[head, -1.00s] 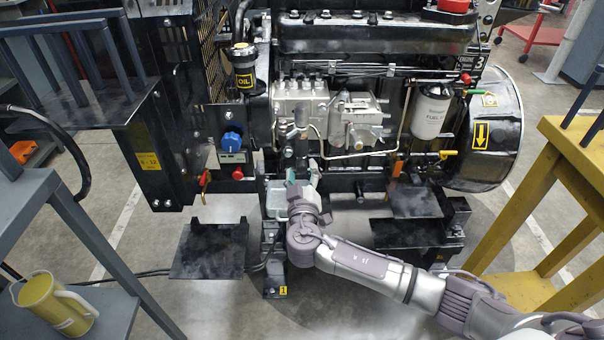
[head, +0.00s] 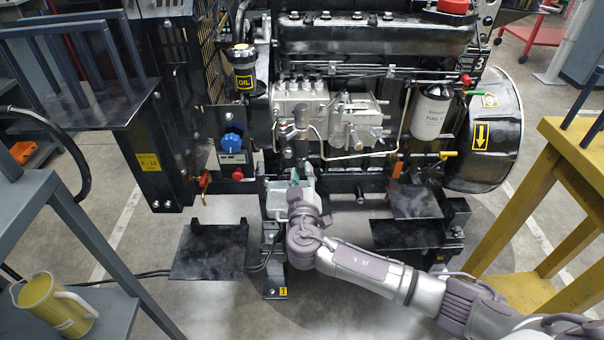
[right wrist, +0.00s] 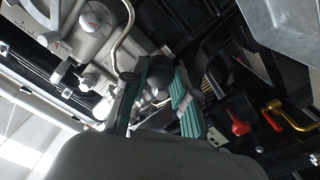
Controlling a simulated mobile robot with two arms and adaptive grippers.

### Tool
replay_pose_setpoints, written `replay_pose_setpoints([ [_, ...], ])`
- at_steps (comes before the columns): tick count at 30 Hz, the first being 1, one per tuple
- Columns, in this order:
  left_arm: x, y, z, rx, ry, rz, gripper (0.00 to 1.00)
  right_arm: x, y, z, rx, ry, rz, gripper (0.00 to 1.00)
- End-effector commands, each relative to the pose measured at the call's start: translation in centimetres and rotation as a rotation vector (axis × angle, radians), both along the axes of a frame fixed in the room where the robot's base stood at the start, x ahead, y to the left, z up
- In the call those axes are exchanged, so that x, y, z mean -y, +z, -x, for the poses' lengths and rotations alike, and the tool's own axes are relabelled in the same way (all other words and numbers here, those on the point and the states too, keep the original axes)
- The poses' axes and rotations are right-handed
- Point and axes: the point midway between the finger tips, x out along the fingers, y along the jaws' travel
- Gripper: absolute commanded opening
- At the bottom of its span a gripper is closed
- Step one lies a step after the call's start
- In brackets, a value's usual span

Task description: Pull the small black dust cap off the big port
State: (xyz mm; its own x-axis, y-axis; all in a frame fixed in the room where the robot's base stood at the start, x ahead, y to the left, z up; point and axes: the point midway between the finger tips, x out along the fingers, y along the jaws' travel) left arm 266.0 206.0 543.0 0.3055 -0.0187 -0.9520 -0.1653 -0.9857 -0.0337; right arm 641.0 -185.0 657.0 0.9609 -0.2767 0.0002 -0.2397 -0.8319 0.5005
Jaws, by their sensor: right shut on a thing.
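My right gripper (head: 299,182) is in front of the lower middle of the engine, below the silver injection pump (head: 300,105). In the right wrist view its two teal-padded fingers (right wrist: 160,92) are shut on a small dark rounded piece (right wrist: 161,78), which fits the black dust cap. The fingers hide much of it, and I cannot tell whether it still touches the port. In the head view the cap is hidden by the gripper and the dark parts around it. The big port's opening does not show clearly. My left gripper is not in view.
A bent metal pipe (head: 352,155) runs close above the gripper. A black plate (head: 209,251) is at lower left. A yellow stand (head: 545,195) is at right.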

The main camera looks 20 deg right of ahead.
Motion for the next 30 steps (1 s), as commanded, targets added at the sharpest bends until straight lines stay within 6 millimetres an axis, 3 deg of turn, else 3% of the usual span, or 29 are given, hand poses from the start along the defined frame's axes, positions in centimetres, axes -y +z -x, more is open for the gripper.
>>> replay_pose_setpoints([
  [30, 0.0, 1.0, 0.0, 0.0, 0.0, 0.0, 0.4, -1.6, 0.0, 5.5, -0.001, 0.0, 0.0, 0.0],
])
